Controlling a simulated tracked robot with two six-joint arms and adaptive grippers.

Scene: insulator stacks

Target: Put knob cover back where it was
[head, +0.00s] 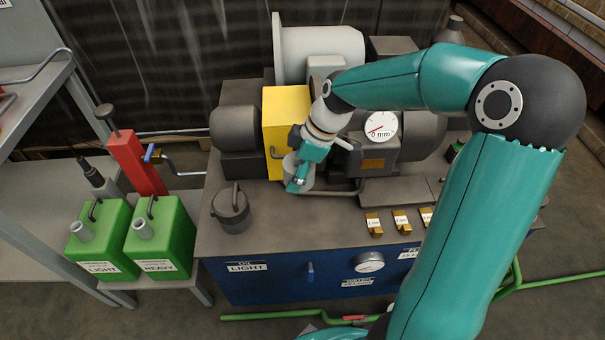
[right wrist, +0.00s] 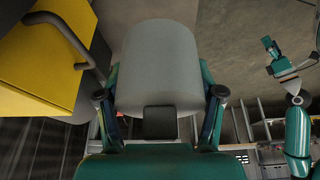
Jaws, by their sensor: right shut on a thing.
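My right gripper (head: 298,183) is beside the front of the yellow box (head: 284,115) on the blue machine bench. In the right wrist view, its two fingers (right wrist: 161,100) are shut on the sides of a smooth grey cylinder, which looks like the knob cover (right wrist: 158,62). The box's dark bent handle (right wrist: 72,42) is close to the left of the cover in the wrist view. My left gripper (right wrist: 268,45) shows small and far off there, and its opening is unclear.
A dark lidded pot (head: 231,208) stands on the bench top (head: 285,230) to the left. A dial gauge (head: 381,126) and grey motor housings stand close on the right. Small brass blocks (head: 374,224) line the front edge. Green LIGHT and HEAVY cans (head: 160,240) stand left of the bench.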

